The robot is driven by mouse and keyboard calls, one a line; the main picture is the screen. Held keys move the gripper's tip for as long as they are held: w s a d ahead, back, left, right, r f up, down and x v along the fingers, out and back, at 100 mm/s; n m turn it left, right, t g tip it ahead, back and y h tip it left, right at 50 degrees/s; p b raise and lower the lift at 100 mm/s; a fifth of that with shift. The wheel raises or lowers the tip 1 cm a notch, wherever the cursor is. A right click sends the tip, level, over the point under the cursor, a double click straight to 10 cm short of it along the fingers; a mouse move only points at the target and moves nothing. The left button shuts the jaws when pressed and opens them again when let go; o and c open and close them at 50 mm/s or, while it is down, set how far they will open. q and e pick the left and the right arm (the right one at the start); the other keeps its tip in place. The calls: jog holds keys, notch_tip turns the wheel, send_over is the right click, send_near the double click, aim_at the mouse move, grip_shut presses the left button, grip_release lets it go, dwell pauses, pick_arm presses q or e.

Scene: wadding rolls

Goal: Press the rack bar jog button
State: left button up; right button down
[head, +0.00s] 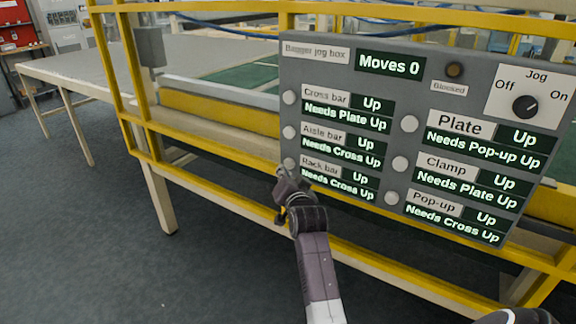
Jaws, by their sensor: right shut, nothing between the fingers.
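The grey jog box (290,70) is mounted on the yellow frame. Its rack bar button (290,163) is a pale round button left of the "Rack bar" label (319,167); the displays there read "Up" and "Needs Cross Up". My right gripper (283,178) is shut and empty, its tips just below the rack bar button. Whether they touch it cannot be told. The counter (390,63) reads "Moves 0". The cross bar button (290,97) and aisle bar button (290,132) are above. My left gripper is out of view.
Plate (409,124), clamp (400,163) and pop-up (391,198) buttons sit to the right. The jog knob (525,106) is top right, beside a dark "Blocked" lamp (455,69). Yellow rails (200,172) run behind the box. Open floor (90,240) lies left.

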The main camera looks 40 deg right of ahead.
dwell(0.4)
jog(key=shift+w+d, duration=0.2)
jog(key=shift+d, duration=0.2)
